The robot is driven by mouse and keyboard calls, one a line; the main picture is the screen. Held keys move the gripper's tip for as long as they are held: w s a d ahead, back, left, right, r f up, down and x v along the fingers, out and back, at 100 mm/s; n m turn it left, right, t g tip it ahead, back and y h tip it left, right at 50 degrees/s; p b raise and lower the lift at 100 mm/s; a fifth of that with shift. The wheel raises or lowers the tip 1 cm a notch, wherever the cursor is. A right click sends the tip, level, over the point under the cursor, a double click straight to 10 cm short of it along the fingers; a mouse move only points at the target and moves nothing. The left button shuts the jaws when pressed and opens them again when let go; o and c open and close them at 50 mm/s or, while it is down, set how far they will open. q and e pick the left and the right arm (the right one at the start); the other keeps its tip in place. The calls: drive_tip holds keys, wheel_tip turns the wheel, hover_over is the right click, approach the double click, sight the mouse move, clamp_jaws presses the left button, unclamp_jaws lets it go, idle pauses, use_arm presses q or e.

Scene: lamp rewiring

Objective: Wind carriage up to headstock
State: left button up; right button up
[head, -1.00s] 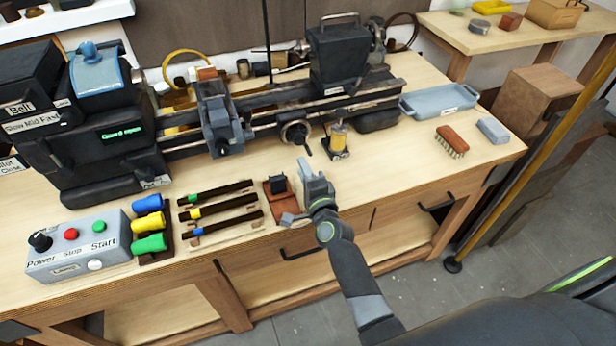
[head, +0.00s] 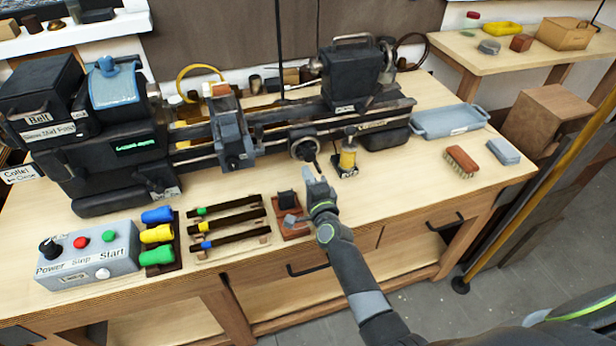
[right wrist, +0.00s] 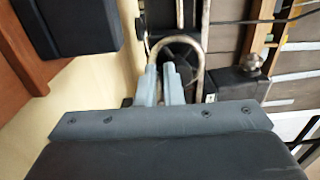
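In the head view the lathe's headstock (head: 118,155) is the black housing with a green display at the left. The carriage (head: 232,140), a blue-grey block, sits on the bed to its right, clearly apart from it. A round handwheel (head: 303,146) with a dark handle is on the front of the bed. My right gripper (head: 313,178) is just below and in front of the handwheel, close to its handle; contact cannot be told. In the right wrist view its grey fingers (right wrist: 162,72) are a little apart, with the metal wheel rim (right wrist: 201,62) just beyond. My left gripper is not in view.
The tailstock (head: 352,75) stands on the bed at the right. An oiler (head: 348,158) stands close right of the handwheel. A red-brown tray (head: 296,228) with a black block lies below left of my gripper. A blue tray (head: 450,122) and brush (head: 461,160) are farther right.

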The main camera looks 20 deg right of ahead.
clamp_jaws()
drive_tip(key=shift+r, duration=0.1)
drive_tip(key=shift+d+r+p, duration=0.45)
drive_tip(key=shift+d+p, duration=0.05)
drive_tip(key=shift+d, duration=0.1)
drive_tip(key=o, duration=0.6)
unclamp_jaws()
drive_tip(key=shift+c, duration=0.2)
drive_tip(key=shift+s, duration=0.15)
drive_tip(key=s+b, duration=0.1)
drive_tip(key=s, duration=0.5)
drive_tip(key=shift+s, duration=0.35)
drive_tip(key=shift+d, duration=0.1)
